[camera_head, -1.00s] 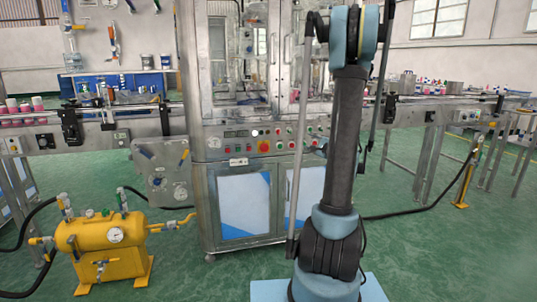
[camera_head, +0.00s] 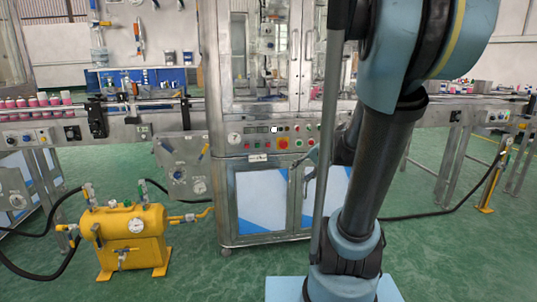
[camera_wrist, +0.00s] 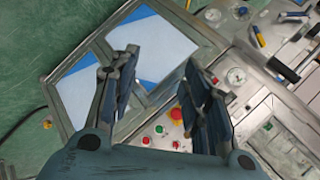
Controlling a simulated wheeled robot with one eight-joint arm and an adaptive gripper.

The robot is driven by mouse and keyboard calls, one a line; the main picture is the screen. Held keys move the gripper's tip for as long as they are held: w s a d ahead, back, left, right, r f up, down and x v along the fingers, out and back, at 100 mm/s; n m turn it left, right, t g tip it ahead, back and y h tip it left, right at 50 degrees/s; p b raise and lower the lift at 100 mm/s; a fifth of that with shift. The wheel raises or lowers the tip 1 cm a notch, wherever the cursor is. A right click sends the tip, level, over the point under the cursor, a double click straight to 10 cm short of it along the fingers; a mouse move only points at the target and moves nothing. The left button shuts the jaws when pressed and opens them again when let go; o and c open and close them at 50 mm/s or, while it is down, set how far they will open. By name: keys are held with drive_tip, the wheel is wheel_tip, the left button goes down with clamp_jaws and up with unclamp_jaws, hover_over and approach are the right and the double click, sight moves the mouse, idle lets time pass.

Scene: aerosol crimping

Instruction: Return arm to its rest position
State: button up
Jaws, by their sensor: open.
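My arm rises from a light-blue base plate on the right of the head view, with its large blue elbow close to the camera. My gripper (camera_head: 303,168) shows small and partly hidden behind the arm, in front of the machine's lower cabinet. In the wrist view, my gripper (camera_wrist: 160,68) has its two dark fingers spread wide apart. Nothing is between them. Beyond the fingers I see the crimping machine's control panel (camera_wrist: 160,136) with a red button, and its white-and-blue cabinet doors.
The crimping machine (camera_head: 222,80) stands behind my arm. A yellow air tank (camera_head: 125,240) with hoses is on the floor at left. A conveyor (camera_head: 150,118) carries pink-and-white cans at far left. A yellow post (camera_head: 493,185) stands at right. The green floor between is open.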

drive_tip(key=s+d+f+n+g+h, duration=0.2)
drive_tip(key=s+d+f+n+h, duration=0.1)
drive_tip(key=s, duration=0.7)
drive_tip(key=s+d+f+n+g+h, duration=0.2)
drive_tip(key=s+d+f+n+g, duration=0.1)
drive_tip(key=s, duration=0.8)
drive_tip(key=shift+s+f+n+h, duration=0.15)
drive_tip(key=shift+f+n+h, duration=0.25)
drive_tip(key=shift+f, duration=0.35)
drive_tip(key=shift+a, duration=0.1)
drive_tip(key=shift+w+f, duration=0.25)
drive_tip(key=shift+w, duration=0.3)
drive_tip(key=shift+s, duration=0.1)
drive_tip(key=shift+c, duration=1.2)
